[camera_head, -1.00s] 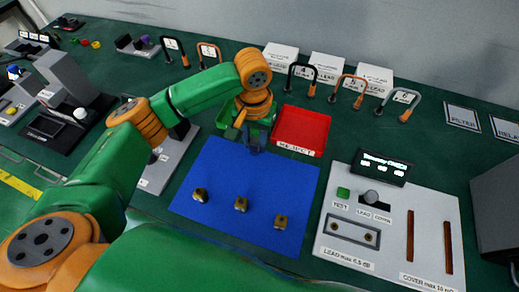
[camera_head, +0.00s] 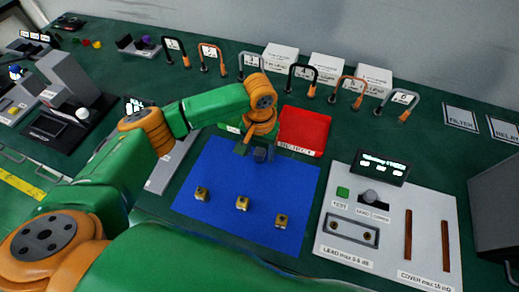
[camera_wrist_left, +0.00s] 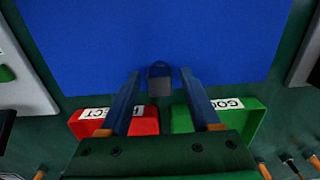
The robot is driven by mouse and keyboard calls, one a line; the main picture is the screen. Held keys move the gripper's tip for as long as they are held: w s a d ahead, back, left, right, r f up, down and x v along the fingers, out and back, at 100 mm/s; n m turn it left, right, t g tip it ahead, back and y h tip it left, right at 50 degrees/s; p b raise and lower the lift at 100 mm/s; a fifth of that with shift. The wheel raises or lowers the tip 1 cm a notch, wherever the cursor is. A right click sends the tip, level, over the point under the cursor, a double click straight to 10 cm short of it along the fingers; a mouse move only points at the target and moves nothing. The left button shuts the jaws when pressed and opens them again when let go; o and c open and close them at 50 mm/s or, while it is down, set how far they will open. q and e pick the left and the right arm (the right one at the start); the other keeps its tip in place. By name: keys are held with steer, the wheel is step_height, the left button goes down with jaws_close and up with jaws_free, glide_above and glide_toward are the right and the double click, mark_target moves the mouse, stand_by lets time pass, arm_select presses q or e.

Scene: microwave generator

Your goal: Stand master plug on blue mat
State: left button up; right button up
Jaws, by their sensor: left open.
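A small dark blue-grey block, apparently the master plug (camera_head: 260,154), is at the far edge of the blue mat (camera_head: 215,165) in the head view. In the left wrist view the plug (camera_wrist_left: 160,78) shows between the two spread fingertips, with a gap on each side. I cannot tell whether it stands upright or lies. My left gripper (camera_wrist_left: 160,73) is open; in the head view its fingers are largely hidden behind the orange wrist. My right gripper is not in view.
Several small brass pieces, such as this one (camera_head: 242,203), stand on the near part of the mat. A red reject tray (camera_head: 318,130) and a green tray (camera_wrist_left: 250,122) lie beyond the mat. A test panel (camera_head: 345,235) is at right. Cable loops stand behind.

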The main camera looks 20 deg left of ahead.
mark_target(259, 151)
arm_select(q)
step_height(259, 151, up, 12)
steer(key=shift+r+b, duration=0.15)
steer(key=shift+b, duration=0.2)
steer(key=shift+r, duration=0.1)
